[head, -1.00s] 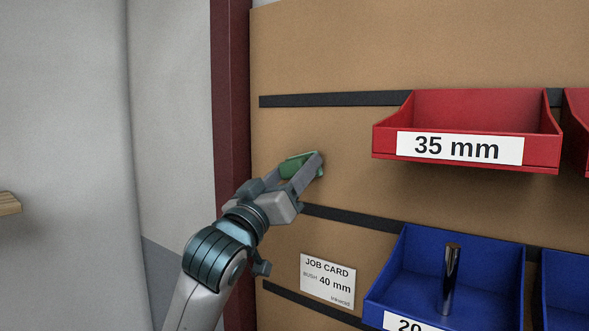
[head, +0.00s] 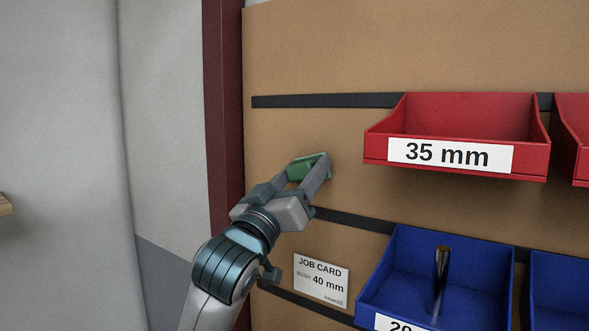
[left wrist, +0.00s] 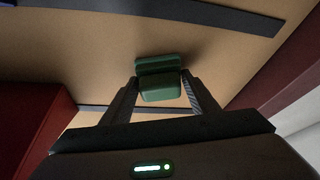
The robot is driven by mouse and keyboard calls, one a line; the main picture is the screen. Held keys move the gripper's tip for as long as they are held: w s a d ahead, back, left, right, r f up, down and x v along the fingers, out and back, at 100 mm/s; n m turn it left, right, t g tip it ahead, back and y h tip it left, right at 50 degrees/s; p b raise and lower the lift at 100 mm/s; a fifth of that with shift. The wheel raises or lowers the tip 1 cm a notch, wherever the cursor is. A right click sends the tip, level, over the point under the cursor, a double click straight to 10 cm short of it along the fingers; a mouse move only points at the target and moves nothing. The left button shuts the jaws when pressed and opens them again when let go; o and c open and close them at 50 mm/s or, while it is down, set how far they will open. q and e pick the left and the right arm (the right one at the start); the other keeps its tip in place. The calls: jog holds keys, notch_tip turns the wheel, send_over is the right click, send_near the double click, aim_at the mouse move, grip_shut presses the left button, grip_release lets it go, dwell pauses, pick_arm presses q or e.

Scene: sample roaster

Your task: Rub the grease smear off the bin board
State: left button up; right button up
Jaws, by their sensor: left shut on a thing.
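The bin board (head: 320,50) is a tan upright panel with dark horizontal rails. My left gripper (head: 312,172) is shut on a green block-like pad (head: 306,166) and holds it at the board, between the upper and middle rails, left of the red bin. In the left wrist view the green pad (left wrist: 160,86) sits between the fingertips with its far face at or very near the board; I cannot tell if it touches. No grease smear shows clearly; the pad and gripper may hide it. My right gripper is in neither view.
A red bin (head: 451,156) marked 35 mm hangs right of my left gripper. A blue bin (head: 400,300) holding an upright metal cylinder (head: 441,272) is below it. A job card (head: 321,281) is on the board under my forearm's right side. A dark red post (head: 224,120) edges the board.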

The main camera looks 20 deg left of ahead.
pick_arm(q)
jog(key=shift+d, duration=0.1)
dwell(0.3)
jog(key=shift+s+d+p, duration=0.3)
jog(key=shift+d, duration=0.5)
jog(key=shift+s+d+p, duration=0.3)
jog(key=shift+d, duration=0.5)
jog(key=shift+s+d, duration=0.25)
jog(key=shift+d, duration=0.45)
jog(key=shift+s+d+p, duration=0.2)
jog(key=shift+d+p, duration=0.05)
jog(key=shift+d, duration=0.25)
jog(key=shift+s+d+p, duration=0.2)
jog(key=shift+d+p, duration=0.05)
jog(key=shift+d, duration=0.25)
jog(key=shift+w+a+p, duration=0.1)
jog(key=shift+a+p, duration=0.1)
jog(key=shift+p, duration=0.1)
